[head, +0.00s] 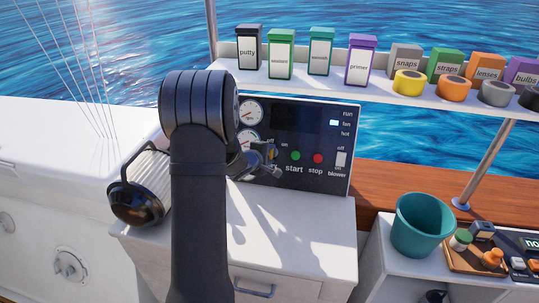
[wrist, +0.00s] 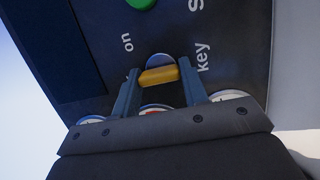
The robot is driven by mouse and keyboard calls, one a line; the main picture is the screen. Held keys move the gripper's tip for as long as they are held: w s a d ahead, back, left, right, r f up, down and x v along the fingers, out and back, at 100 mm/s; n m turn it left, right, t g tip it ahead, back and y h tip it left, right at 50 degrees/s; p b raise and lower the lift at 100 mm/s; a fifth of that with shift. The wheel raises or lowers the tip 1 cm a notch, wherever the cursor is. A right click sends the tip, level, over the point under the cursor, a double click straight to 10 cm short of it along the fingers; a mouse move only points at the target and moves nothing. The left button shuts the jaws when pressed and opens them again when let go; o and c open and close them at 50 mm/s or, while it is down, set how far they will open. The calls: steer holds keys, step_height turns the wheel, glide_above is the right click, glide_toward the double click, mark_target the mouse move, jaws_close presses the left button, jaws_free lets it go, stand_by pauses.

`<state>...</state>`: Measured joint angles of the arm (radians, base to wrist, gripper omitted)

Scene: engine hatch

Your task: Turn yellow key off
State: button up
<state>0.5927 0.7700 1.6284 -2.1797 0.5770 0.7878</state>
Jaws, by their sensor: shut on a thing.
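The yellow key (wrist: 158,76) is a short bar on a round grey-blue base on the dark panel. In the wrist view it lies between the two fingers of my gripper (wrist: 159,90), which is shut on it. The bar runs nearly level across that picture, its left end slightly lower. The "on" label (wrist: 128,43) is up and left of it and the "key" label (wrist: 204,57) is to the right.
The panel (head: 325,150) also carries a green start button (head: 296,155), a red stop button (head: 318,158), a blower switch (head: 341,159) and gauges. A shelf of boxes (head: 400,93) runs above. A teal bucket (head: 420,225) stands at right.

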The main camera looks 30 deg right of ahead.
stand_by(0.5)
steer(key=o, duration=1)
steer(key=v, duration=1.7)
steer(key=shift+s+a, duration=0.1)
steer(key=shift+a, duration=0.1)
steer(key=shift+d, duration=0.1)
steer(key=x, duration=1.7)
steer(key=shift+d, duration=0.1)
